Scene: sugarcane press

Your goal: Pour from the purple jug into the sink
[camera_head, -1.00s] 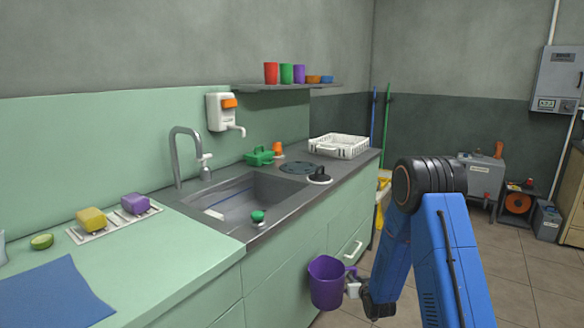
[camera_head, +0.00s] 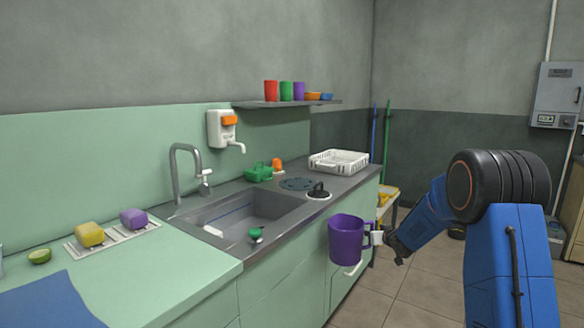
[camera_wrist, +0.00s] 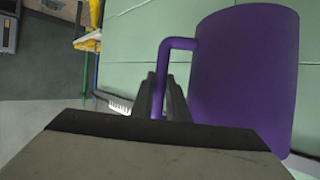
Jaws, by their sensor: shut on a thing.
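The purple jug (camera_head: 346,240) is upright in the air in front of the counter, to the right of the sink and at about the height of the counter's front edge. My gripper (camera_head: 378,238) is shut on the jug's handle, at its right side. In the wrist view the jug (camera_wrist: 245,75) fills the right part, and the handle runs down between the fingers of my gripper (camera_wrist: 160,98). What is inside the jug is hidden. The sink (camera_head: 240,215) is a grey basin set in the counter, with a tap (camera_head: 176,165) behind its left end.
A black-handled lid (camera_head: 318,191), a green container (camera_head: 258,172) and a white rack (camera_head: 338,161) stand to the right. Open floor is at right.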

